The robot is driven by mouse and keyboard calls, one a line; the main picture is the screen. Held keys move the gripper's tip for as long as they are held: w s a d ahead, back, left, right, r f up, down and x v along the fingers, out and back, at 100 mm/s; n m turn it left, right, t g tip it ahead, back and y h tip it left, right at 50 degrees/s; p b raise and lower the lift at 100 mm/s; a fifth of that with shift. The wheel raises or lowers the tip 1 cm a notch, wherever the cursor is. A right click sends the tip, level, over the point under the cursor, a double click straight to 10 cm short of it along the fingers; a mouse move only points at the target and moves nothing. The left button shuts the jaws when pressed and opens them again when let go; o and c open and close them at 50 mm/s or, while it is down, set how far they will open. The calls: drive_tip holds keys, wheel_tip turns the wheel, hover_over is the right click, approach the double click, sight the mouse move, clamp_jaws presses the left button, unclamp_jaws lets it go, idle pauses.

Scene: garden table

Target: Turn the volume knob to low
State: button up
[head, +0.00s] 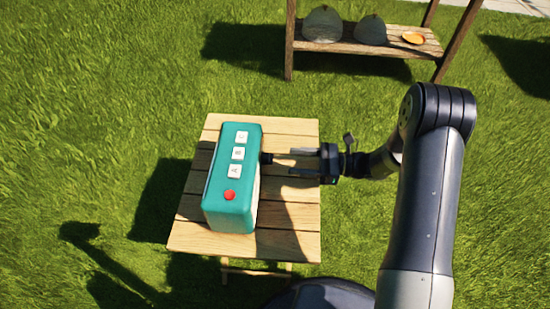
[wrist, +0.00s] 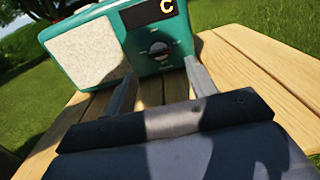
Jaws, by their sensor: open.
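A teal radio (head: 232,185) stands on a slatted wooden table (head: 290,240). Its dark volume knob (head: 266,158) sticks out from the face toward my gripper. In the wrist view the knob (wrist: 158,48) shows on the teal front, beside a pale speaker panel (wrist: 84,53) and below a dark display (wrist: 150,12) with a yellow C. My gripper (head: 284,162) is open and empty, level with the knob, its fingers pointing at it. In the wrist view the fingers (wrist: 162,84) stand to either side of the knob's line, apparently short of it. The knob's setting is too small to read.
The radio's top carries buttons A, B and C (head: 238,153) and a red button (head: 229,195). The table around the radio is bare. A wooden shelf (head: 350,45) with two dark rounded objects and an orange dish stands on the grass behind.

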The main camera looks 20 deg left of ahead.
sight(269, 160)
drive_tip(key=x, duration=0.6)
drive_tip(key=shift+s+a+b, duration=0.1)
drive_tip(key=shift+a+b, duration=0.3)
drive_tip(key=c, duration=1)
drive_tip(key=shift+o, duration=0.2)
drive_tip(key=shift+f+n+b, duration=0.1)
drive_tip(key=shift+n+b, duration=0.35)
drive_tip(key=shift+n, duration=0.35)
drive_tip(key=o, duration=1)
drive_tip(key=shift+c, duration=0.2)
